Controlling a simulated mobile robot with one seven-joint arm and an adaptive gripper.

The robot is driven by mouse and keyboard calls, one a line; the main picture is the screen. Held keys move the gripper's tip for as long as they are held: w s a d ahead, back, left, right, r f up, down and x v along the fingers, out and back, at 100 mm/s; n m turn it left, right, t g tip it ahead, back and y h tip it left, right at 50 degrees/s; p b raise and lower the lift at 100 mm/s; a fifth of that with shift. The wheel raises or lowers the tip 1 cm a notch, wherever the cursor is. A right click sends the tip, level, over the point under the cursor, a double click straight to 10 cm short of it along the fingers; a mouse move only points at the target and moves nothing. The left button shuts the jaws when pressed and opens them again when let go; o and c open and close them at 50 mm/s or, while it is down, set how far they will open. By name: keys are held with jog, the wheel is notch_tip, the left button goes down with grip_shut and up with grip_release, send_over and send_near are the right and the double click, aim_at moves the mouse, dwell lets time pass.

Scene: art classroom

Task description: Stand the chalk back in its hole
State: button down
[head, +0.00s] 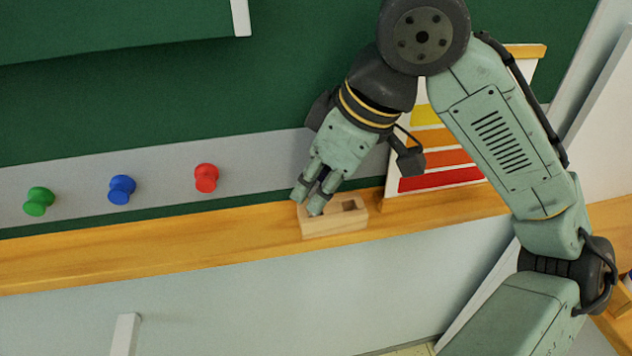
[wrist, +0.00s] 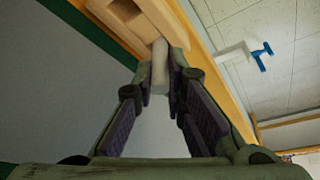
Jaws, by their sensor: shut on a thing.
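My gripper (head: 312,207) points down over the left end of a small pale wooden block (head: 336,228) on the ledge. One square hole (head: 350,206) shows open in the block's right part; the left part is covered by my fingers. In the wrist view, my gripper (wrist: 161,82) is shut on a whitish chalk (wrist: 159,62), held between the fingertips. The chalk's far end meets the wooden block (wrist: 133,32) in that view; I cannot tell whether it is inside a hole. The chalk is hidden behind my fingers in the head view.
The wooden ledge (head: 130,255) runs under the green board (head: 150,95). Green (head: 39,201), blue (head: 121,189) and red (head: 206,178) knobs sit on the grey strip to the left. A colour-striped chart (head: 440,163) stands close right of the block.

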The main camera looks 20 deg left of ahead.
jog(key=c, duration=1.6)
grip_release()
jog(key=shift+o, duration=0.3)
jog(key=shift+o, duration=1.1)
jog(key=shift+r, duration=0.15)
jog(key=p+v, duration=0.6)
jog(key=shift+d+r, duration=0.2)
jog(key=shift+r, duration=0.15)
